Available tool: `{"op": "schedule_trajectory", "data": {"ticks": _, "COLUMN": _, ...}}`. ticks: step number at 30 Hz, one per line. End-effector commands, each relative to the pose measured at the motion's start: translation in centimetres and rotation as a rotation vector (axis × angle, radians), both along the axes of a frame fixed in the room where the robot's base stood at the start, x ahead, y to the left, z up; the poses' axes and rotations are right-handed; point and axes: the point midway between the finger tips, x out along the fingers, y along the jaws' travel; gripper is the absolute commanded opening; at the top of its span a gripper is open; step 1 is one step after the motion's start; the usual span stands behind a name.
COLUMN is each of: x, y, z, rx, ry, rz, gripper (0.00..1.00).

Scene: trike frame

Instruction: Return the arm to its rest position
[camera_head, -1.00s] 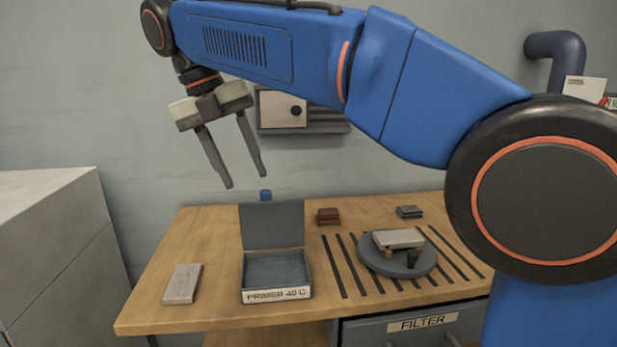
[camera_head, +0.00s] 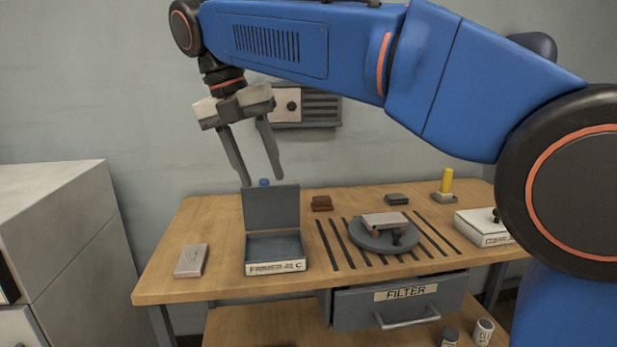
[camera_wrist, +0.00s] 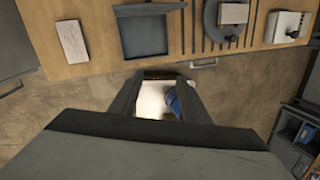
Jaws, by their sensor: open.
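My gripper (camera_head: 260,183) hangs from my blue arm above the back of the workbench in the head view, left of centre. Its two long grey fingers point down and stand apart with nothing between them. The fingers also show in the wrist view (camera_wrist: 158,85), with the floor and part of my own base below. The fingers are clear of the bench and of the things on it. My arm is raised and bent, reaching across from the right.
The wooden bench (camera_head: 200,286) carries an open grey box (camera_head: 272,248), a pale block (camera_head: 191,261), a round grey plate (camera_head: 405,240) with a block on it, and a white box (camera_head: 480,227). Below is a drawer (camera_head: 360,305) labelled FILTER, standing slightly out. A grey cabinet (camera_head: 60,240) stands left.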

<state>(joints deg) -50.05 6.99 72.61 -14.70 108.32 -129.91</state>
Motion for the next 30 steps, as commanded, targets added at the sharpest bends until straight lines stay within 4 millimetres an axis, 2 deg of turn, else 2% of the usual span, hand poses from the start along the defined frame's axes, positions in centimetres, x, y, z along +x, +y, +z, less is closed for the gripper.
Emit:
{"op": "schedule_trajectory", "data": {"ticks": 8, "x": 0.5, "y": -5.9, "z": -1.2, "rx": 0.074, "ry": -0.073, "rz": -0.279, "gripper": 0.42}}
{"op": "schedule_trajectory", "data": {"ticks": 14, "x": 0.1, "y": -12.8, "z": -3.3, "rx": 0.169, "ry": -0.159, "rz": -0.643, "gripper": 0.42}}
{"op": "schedule_trajectory", "data": {"ticks": 21, "x": -2.2, "y": -21.0, "z": -7.3, "rx": 0.295, "ry": -0.260, "rz": -1.142, "gripper": 0.42}}
{"op": "schedule_trajectory", "data": {"ticks": 30, "x": -7.0, "y": -29.3, "z": -13.7, "rx": 0.456, "ry": -0.358, "rz": -1.781, "gripper": 0.42}}
